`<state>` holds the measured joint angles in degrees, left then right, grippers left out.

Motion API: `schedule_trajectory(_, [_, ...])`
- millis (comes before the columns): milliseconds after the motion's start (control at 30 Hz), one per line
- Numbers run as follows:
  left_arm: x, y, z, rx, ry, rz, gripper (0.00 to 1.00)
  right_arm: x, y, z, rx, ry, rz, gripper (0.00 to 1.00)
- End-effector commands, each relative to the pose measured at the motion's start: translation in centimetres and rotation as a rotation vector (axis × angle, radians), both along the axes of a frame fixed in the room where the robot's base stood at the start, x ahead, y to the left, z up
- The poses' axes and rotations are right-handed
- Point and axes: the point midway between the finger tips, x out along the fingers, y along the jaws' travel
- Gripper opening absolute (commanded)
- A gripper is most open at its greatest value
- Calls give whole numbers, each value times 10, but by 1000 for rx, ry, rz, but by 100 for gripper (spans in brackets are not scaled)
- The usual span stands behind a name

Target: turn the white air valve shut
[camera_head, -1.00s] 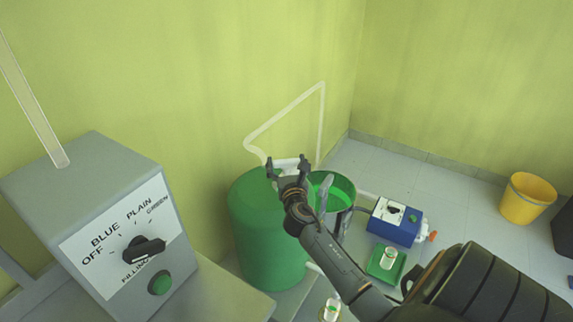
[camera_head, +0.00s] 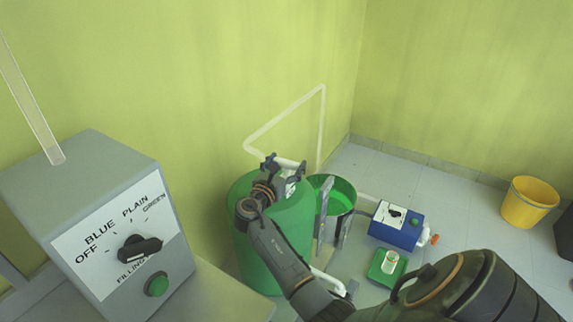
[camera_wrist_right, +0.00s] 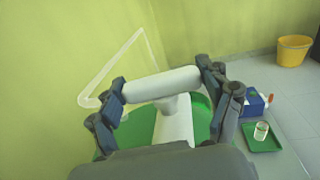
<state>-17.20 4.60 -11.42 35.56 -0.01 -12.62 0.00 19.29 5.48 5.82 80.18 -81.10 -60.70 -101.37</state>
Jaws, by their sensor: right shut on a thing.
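The white air valve (camera_wrist_right: 160,85) has a T-shaped handle on a white stem, standing on top of the green tank (camera_head: 275,235). In the head view the valve handle (camera_head: 290,162) shows as a short white bar between the fingers. My right gripper (camera_wrist_right: 163,88) is shut on the handle, one finger at each end of the bar. In the head view my right gripper (camera_head: 285,163) is over the tank top, and its wrist hides part of the tank. My left gripper is not in view.
A grey control box (camera_head: 110,220) with a black knob stands at the left. A yellow bucket (camera_head: 528,203) stands on the floor at the far right.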

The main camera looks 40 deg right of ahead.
Motion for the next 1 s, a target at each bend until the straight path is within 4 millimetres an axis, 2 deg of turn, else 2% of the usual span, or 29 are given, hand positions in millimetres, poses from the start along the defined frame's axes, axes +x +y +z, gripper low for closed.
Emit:
schedule_trajectory(367, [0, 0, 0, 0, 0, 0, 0, 0, -1, 1, -4, 1, -4, 47])
schedule_trajectory(400, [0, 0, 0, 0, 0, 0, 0, 0, -1, 1, -4, 1, -4, 83])
schedule_trajectory(500, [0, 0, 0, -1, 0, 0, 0, 0, -1, 1, -2, 0, -4, 100])
schedule_trajectory(867, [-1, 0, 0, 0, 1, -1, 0, 0, 0, 1, -1, 0, -3, 100])
schedule_trajectory(1000, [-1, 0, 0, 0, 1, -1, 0, 0, 0, 13, 0, -3, -4, 100])
